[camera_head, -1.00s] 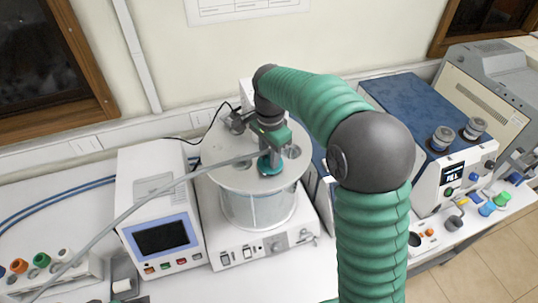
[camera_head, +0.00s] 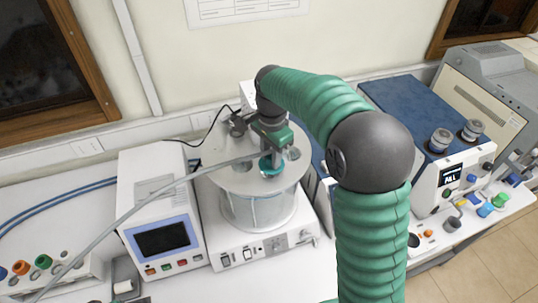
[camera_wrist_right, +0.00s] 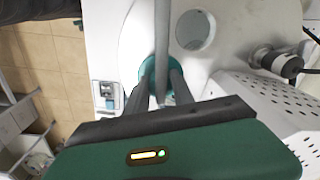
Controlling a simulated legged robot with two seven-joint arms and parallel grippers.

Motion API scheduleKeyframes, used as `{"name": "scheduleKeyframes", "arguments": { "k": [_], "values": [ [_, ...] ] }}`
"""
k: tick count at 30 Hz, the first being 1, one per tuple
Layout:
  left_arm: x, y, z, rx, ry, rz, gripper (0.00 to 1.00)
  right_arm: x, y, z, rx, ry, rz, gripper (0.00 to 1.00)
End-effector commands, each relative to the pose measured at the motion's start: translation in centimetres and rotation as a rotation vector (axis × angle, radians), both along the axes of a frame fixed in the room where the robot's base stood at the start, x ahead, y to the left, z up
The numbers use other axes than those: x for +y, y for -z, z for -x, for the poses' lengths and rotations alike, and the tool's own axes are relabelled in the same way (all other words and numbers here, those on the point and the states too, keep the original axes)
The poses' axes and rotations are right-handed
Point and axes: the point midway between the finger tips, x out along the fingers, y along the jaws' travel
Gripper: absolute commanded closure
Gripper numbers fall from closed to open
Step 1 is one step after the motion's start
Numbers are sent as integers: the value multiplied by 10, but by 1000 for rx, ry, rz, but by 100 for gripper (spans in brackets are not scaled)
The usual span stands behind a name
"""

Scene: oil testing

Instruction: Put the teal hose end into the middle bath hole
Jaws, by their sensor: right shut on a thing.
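The bath is a clear round vessel (camera_head: 258,210) with a pale round lid (camera_head: 222,178) on a white base unit. My right gripper (camera_head: 270,150) reaches down over the lid and is shut on the grey hose (camera_wrist_right: 162,40) just above its teal end (camera_head: 270,168). In the right wrist view the teal end (camera_wrist_right: 147,70) shows as a ring between and beyond the fingers. It sits at the lid near its middle; whether it is inside the middle hole I cannot tell, as that hole is hidden. One open lid hole (camera_wrist_right: 195,30) shows beside it. My left gripper is out of view.
A white instrument with a dark screen (camera_head: 163,239) stands left of the bath. A blue-topped machine (camera_head: 405,105) stands to the right. The grey hose trails left across the counter, past a rack with coloured caps (camera_head: 42,262).

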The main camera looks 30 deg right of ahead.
Motion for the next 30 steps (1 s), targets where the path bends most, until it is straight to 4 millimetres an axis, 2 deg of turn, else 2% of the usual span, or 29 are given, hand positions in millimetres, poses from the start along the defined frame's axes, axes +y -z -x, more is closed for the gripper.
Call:
{"name": "scheduleKeyframes", "arguments": {
  "k": [11, 30],
  "values": [
    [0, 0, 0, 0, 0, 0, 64, -1, 0, 0, 0, 0, 0, 100],
    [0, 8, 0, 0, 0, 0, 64, -1, 13, 0, -1, -1, 0, 100]
  ]
}}
